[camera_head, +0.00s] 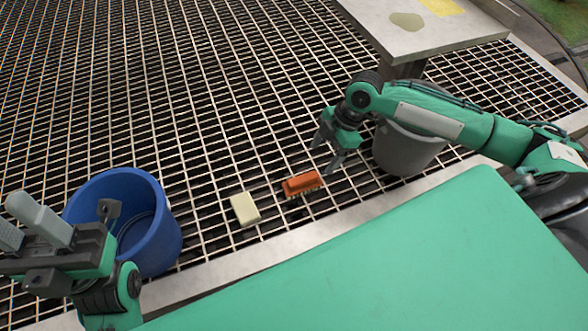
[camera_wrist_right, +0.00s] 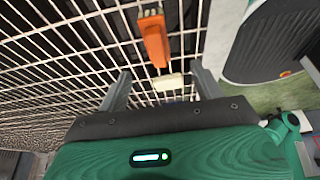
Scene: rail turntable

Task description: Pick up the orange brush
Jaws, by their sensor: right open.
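The orange brush (camera_head: 302,183) lies on the metal grating near the middle of the head view, with its pale bristles facing the front edge. It also shows in the right wrist view (camera_wrist_right: 154,40), at the top centre beyond the fingers. My right gripper (camera_head: 329,150) is open and empty, above and just right of the brush, apart from it. In the right wrist view its two fingers (camera_wrist_right: 160,70) stand wide apart with nothing between them. My left gripper (camera_head: 24,226) is at the far left, beside the blue bucket, with its two fingers apart and empty.
A cream block (camera_head: 245,208) lies left of the brush. A blue bucket (camera_head: 160,238) stands at left, a grey bucket (camera_head: 408,150) right of my right gripper. A pale table (camera_head: 440,32) stands at back right. A green surface (camera_head: 400,265) fills the front. The grating behind is clear.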

